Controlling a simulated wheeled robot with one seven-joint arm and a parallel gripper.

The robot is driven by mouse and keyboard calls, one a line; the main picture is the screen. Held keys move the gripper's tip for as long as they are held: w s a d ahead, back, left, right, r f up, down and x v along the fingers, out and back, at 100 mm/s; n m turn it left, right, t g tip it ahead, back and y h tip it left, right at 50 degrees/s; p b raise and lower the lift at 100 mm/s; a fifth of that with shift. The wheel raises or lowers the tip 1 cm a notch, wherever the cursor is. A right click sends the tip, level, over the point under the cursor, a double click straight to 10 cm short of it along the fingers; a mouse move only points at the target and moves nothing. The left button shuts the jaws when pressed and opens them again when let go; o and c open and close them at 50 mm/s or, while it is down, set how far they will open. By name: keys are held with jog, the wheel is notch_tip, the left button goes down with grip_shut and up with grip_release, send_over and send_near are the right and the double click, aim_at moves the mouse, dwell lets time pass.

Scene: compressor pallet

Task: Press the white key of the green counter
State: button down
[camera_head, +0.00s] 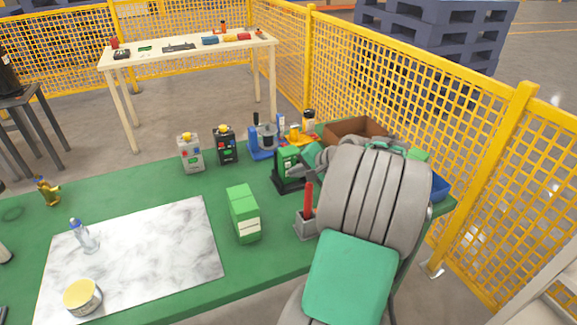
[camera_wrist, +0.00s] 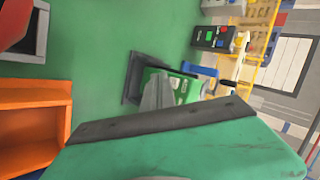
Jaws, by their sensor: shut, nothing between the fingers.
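The green counter (camera_head: 286,160) stands on a black base on the green table, just left of my arm. In the wrist view the counter (camera_wrist: 187,84) appears turned on its side, its dark base (camera_wrist: 134,78) to the left. My gripper (camera_head: 297,171) is shut and empty, its fingertips in front of the counter's face. In the wrist view the grey fingers (camera_wrist: 158,93) overlap the counter and hide part of it. Small pale marks show on the counter beside the fingers. I cannot tell which is the white key, or whether the fingers touch the counter.
A grey holder with a red handle (camera_head: 307,205) and a green carton (camera_head: 243,213) stand nearer. Grey (camera_head: 190,153) and black (camera_head: 226,146) boxes and a blue device (camera_head: 262,142) stand behind left. A brown box (camera_head: 352,130) is behind my arm. A marble slab (camera_head: 150,255) lies left.

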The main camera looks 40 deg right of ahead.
dwell(0.3)
jog(key=shift+w+d+p, duration=0.15)
jog(key=shift+w+p, duration=0.15)
jog(key=shift+w, duration=0.15)
jog(key=shift+w+d, duration=0.1)
jog(key=shift+w, duration=0.3)
dwell(0.5)
jog(key=shift+s+p, duration=0.15)
jog(key=shift+p, duration=0.15)
jog(key=shift+s+a, duration=0.25)
jog(key=shift+s, duration=0.45)
jog(key=shift+s+a+p, duration=0.2)
jog(key=shift+s+a, duration=0.05)
jog(key=shift+s, duration=0.55)
jog(key=shift+s+a+p, duration=0.15)
jog(key=shift+s+a, duration=0.05)
jog(key=shift+s, duration=0.6)
jog(key=shift+s+a+p, duration=0.2)
jog(key=shift+s+a, duration=0.05)
jog(key=shift+s, duration=0.55)
